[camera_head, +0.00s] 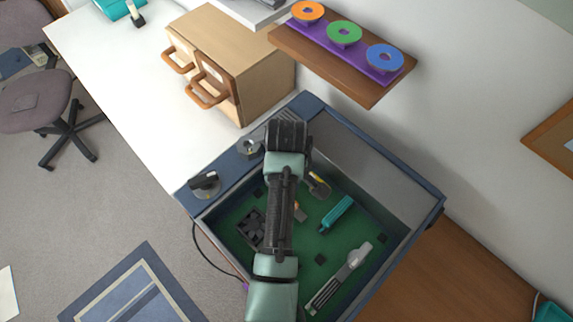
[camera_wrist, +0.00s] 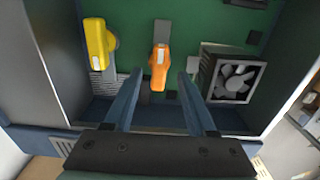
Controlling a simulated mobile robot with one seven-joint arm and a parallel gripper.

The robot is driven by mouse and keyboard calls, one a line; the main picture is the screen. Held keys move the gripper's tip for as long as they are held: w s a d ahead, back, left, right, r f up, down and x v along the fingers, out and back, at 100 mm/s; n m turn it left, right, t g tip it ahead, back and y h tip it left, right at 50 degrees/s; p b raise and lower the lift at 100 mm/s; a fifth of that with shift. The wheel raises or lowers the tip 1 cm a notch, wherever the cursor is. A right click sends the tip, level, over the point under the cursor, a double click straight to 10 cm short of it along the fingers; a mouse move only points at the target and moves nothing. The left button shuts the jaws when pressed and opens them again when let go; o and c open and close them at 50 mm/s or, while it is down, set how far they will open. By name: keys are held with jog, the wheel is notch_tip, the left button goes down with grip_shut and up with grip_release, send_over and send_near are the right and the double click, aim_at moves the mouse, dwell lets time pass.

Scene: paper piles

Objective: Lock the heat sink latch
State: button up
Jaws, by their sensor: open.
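In the wrist view an orange latch lever (camera_wrist: 159,66) stands on the green board, between and beyond the fingertips of my gripper (camera_wrist: 159,78). My gripper is open and empty, with a gap on both sides of the lever. A yellow lever (camera_wrist: 97,42) is to the left, above a ribbed grey part. A black fan unit (camera_wrist: 232,78), perhaps the heat sink, is to the right. In the head view the fan unit (camera_head: 250,229) lies left of my arm, which hides my fingertips and part of the board. Which lever is the heat sink latch is unclear.
The blue-rimmed case (camera_head: 430,198) has high walls around the board. A teal block (camera_head: 336,214) and a grey-white lever (camera_head: 350,262) lie right of my arm. A wooden drawer cabinet (camera_head: 225,58) and a shelf with colored rings (camera_head: 330,65) stand behind.

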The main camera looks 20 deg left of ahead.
jog(key=shift+f, duration=1.35)
grip_shut()
